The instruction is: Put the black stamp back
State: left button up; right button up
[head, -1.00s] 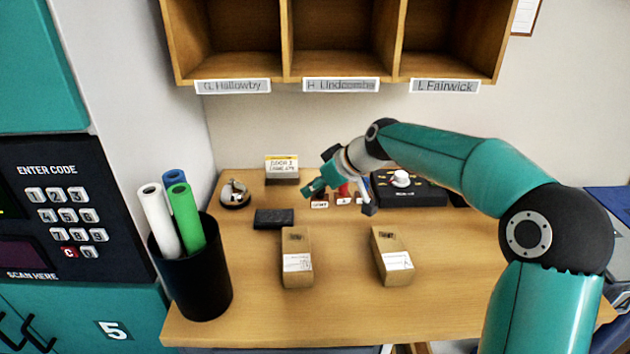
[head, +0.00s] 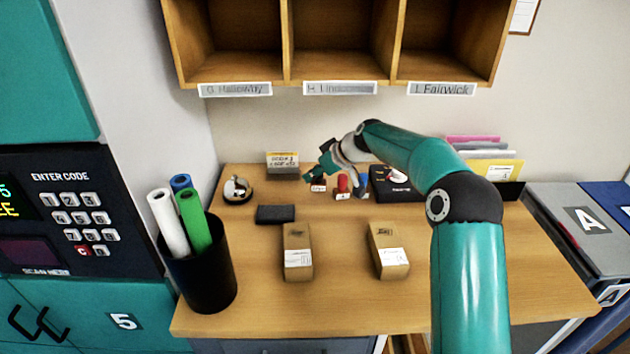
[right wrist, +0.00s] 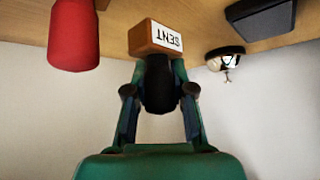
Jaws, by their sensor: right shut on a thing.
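The black stamp shows in the right wrist view, with a black handle (right wrist: 160,85) and a wooden block labelled SENT (right wrist: 158,38). My right gripper (right wrist: 160,98) is shut on the handle, one finger on each side. In the head view the right gripper (head: 312,176) is at the back of the desk, with the SENT label (head: 318,188) just below it. The block is at or close above the desktop; I cannot tell if it touches. A red stamp (head: 342,186) stands just right of it, also seen in the right wrist view (right wrist: 74,35). My left gripper is out of view.
A blue stamp (head: 361,184) and a black device (head: 396,190) stand further right. A bell (head: 237,189), a small sign (head: 283,164) and a dark pad (head: 275,214) lie left. Two cartons (head: 298,238) (head: 384,238) stand in front. Shelves (head: 340,88) hang above.

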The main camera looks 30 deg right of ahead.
aim_at(315, 182)
notch_tip(315, 182, down, 2)
jog(key=shift+f+p, duration=0.25)
jog(key=shift+p, duration=0.05)
jog(key=shift+w+d+f, duration=0.1)
jog(key=shift+w+f, duration=0.1)
jog(key=shift+f, duration=0.05)
jog(key=o, duration=0.9)
jog(key=shift+f, duration=0.1)
jog(key=shift+s, duration=0.1)
